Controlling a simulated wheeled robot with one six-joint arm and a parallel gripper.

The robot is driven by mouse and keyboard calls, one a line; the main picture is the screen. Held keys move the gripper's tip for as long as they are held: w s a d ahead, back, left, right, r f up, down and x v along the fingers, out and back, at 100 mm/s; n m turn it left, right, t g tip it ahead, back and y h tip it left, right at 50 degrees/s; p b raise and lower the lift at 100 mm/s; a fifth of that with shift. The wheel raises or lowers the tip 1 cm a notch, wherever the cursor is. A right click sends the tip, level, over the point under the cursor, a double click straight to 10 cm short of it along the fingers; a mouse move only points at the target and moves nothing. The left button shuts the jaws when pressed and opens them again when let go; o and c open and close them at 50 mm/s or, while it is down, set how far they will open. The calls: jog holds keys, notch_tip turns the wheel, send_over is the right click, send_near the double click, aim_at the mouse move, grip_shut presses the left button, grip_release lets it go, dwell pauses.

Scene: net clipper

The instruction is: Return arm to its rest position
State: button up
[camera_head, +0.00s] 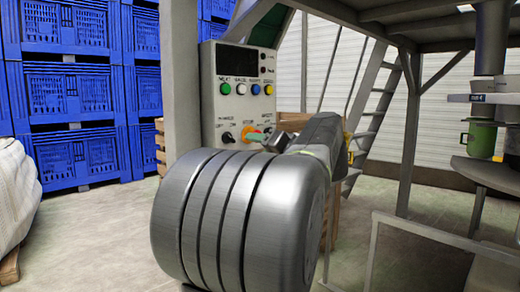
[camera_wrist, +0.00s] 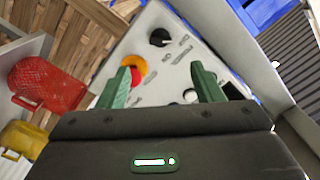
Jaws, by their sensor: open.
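My gripper (camera_wrist: 163,76) shows in the wrist view with its two green fingers spread apart and nothing between them. It points at the grey control panel (camera_wrist: 165,22), which lies beyond the fingertips. A red knob with a yellow-orange base (camera_wrist: 133,70) is beside the left fingertip, and a black knob (camera_wrist: 160,37) is further up. In the head view, my arm's large metal links fill the centre and partly cover the lower panel (camera_head: 212,95). The panel has a row of green, white, blue and yellow buttons above several knobs. Whether the fingers touch the panel cannot be told.
Blue crates (camera_head: 75,90) are stacked at the left, with a white sack (camera_head: 14,190) before them. A metal staircase (camera_head: 372,115) and a platform stand at the right. A green mug (camera_head: 480,137) is at far right. The wrist view shows a red container (camera_wrist: 48,88) and a yellow one (camera_wrist: 22,141).

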aim_at(231, 140)
jog(key=shift+w+a, duration=0.1)
jog(key=b+x, duration=0.1)
jog(key=x, duration=1.2)
jog(key=shift+w+a, duration=0.2)
jog(key=shift+w, duration=0.1)
